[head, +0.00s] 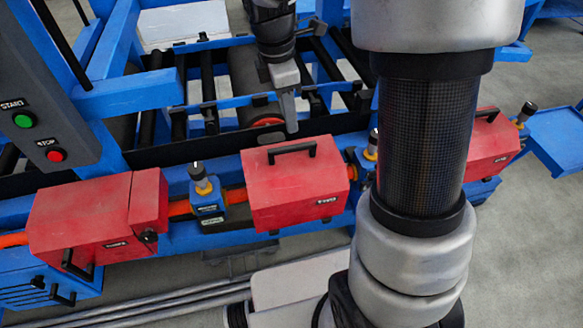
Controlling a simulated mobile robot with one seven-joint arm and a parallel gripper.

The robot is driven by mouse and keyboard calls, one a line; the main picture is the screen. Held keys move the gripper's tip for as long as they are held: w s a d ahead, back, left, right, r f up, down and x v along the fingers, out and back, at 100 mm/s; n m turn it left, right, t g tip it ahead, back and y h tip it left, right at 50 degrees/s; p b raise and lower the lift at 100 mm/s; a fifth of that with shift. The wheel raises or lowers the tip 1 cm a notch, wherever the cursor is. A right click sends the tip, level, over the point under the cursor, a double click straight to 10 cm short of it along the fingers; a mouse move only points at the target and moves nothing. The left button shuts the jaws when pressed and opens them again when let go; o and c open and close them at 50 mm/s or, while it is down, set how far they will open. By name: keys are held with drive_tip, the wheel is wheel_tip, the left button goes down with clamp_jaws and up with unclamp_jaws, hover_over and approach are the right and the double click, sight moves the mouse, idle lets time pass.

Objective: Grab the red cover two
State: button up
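The red cover two (304,192) is a red box-like cover with a "TWO" label on its front lower right. It sits on the blue frame near the middle of the head view. A black handle (280,150) stands on its top edge. My gripper (289,122) points down just above and behind the cover, near the handle but not visibly around it. Its fingers overlap from this angle, so its opening does not show. The cover shows no sign of being held.
Another red cover (95,215) stands at the left, and a third (490,140) is partly behind my arm at the right. Blue fittings with black knobs (205,190) stand between covers. A START/STOP panel (45,125) is at far left. Blue beams and rollers lie behind.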

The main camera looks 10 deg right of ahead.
sight(292, 146)
drive_tip(key=f, duration=0.7)
drive_tip(key=shift+d, duration=0.4)
drive_tip(key=shift+f+b, duration=0.5)
drive_tip(key=shift+f, duration=2.15)
drive_tip(key=shift+c, duration=0.4)
clamp_jaws()
drive_tip(key=shift+r, duration=0.1)
